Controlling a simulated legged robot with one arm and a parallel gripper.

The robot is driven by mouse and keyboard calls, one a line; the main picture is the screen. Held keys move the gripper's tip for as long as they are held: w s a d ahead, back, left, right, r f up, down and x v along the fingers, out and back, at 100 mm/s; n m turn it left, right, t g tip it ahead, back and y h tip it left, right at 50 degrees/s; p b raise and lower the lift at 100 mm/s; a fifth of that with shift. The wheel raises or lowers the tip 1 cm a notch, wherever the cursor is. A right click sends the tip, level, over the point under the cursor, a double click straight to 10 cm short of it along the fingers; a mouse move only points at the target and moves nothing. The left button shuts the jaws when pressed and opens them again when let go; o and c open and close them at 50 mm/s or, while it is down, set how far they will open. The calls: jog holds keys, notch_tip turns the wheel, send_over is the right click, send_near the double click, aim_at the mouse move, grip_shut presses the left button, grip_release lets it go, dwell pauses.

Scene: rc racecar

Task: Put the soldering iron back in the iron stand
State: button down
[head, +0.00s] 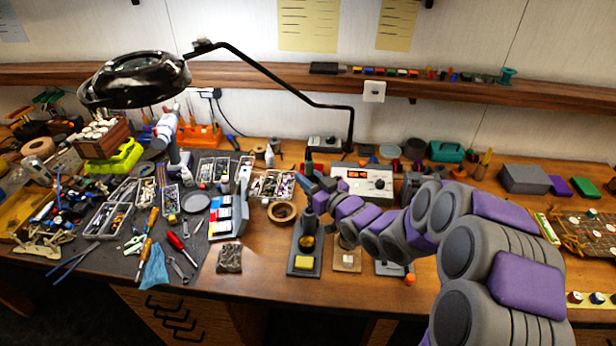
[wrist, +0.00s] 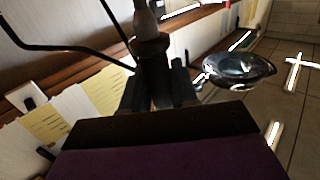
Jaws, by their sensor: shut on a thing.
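My gripper (head: 314,188) is at the middle of the bench in the head view, above the back of the iron stand. In the wrist view my gripper (wrist: 157,90) is shut on a dark, thick handle with a collar and a paler, narrower end, which appears to be the soldering iron (wrist: 152,52). In the head view the iron is small and mostly hidden by the fingers. The iron stand (head: 291,268) is a dark base with a yellow sponge at its front and a brass-coloured round part behind it. I cannot tell whether the iron touches the stand.
A white soldering station (head: 372,180) stands behind my arm. A tape roll (head: 282,212) and a blue-and-white box (head: 227,216) are left of the stand. A magnifier lamp (head: 135,80) hangs over the left side.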

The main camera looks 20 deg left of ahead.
jog(key=shift+f+b, duration=1)
jog(key=shift+f, duration=2.7)
jog(key=c, duration=0.8)
grip_release()
jog(key=shift+d, duration=0.1)
jog(key=shift+p+v, duration=2)
jog(key=shift+v, duration=6.65)
jog(key=shift+w, duration=0.1)
